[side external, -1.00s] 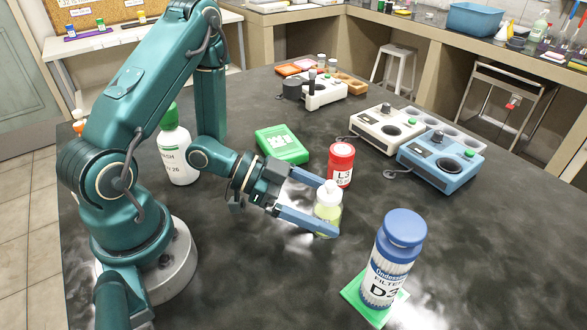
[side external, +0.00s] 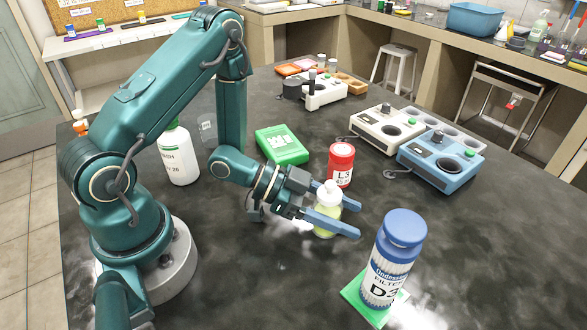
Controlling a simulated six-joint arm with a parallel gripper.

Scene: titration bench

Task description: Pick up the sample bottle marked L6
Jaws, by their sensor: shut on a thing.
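A small bottle (side external: 326,221) with a white cap and yellow-green liquid stands near the middle of the dark bench, upright or nearly so. No marking can be read on it, so I cannot tell whether it is L6. My gripper (side external: 353,219) is shut on this bottle, one finger on each side, with the fingertips reaching past it to the right. The near finger hides part of its body. The bottle's base is at or very close to the bench top. A red bottle (side external: 341,165) marked L3 stands just behind it.
A blue-capped filter bottle (side external: 391,262) stands on a green mat (side external: 352,291) at front right. A green box (side external: 281,145) lies behind my gripper. A white wash bottle (side external: 177,158) is at left. White (side external: 385,128) and blue (side external: 440,160) devices stand at back right.

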